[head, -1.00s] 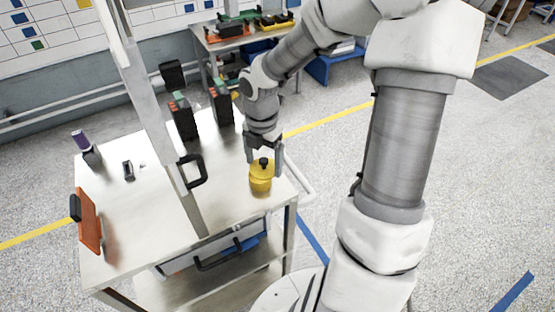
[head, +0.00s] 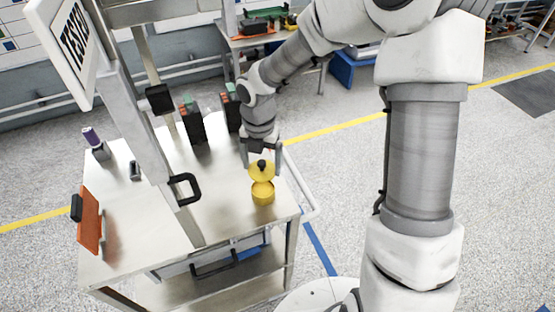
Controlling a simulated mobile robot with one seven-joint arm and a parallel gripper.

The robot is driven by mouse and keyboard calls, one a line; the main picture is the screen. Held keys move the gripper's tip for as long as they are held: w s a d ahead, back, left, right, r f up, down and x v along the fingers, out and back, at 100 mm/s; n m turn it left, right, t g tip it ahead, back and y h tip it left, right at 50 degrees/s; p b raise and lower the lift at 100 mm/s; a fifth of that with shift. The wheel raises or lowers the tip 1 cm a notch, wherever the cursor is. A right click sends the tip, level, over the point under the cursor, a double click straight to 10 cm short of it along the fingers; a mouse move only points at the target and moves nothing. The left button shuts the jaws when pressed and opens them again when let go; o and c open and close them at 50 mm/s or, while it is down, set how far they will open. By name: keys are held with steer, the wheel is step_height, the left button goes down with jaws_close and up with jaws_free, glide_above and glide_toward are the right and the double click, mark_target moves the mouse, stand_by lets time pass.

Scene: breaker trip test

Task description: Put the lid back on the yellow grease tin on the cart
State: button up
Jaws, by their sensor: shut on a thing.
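The yellow grease tin (head: 263,195) stands upright on the metal cart top, near its right edge. Its round yellow lid (head: 261,174), with a black knob (head: 262,164), shows just above the tin and looks separate from it, with a narrow gap or overlap between them. My gripper (head: 261,167) is over the tin, one finger at each side of the lid. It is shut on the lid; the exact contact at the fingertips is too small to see. The tin's inside is mostly hidden under the lid.
The cart (head: 140,235) also bears an orange panel (head: 89,221), a purple-topped item (head: 93,142) and dark devices (head: 190,124) behind the tin. A post with a black handle (head: 184,188) rises left of the tin. The cart top between is clear.

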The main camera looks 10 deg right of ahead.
steer(key=shift+a, duration=0.1)
step_height(320, 180, down, 5)
steer(key=b, duration=0.5)
steer(key=shift+r, duration=0.15)
steer(key=shift+f+b, duration=0.35)
steer(key=shift+f, duration=0.5)
steer(key=shift+p, duration=0.5)
stand_by(0.4)
steer(key=shift+f+p, duration=0.15)
steer(key=shift+p, duration=0.15)
stand_by(1.4)
steer(key=o, duration=1)
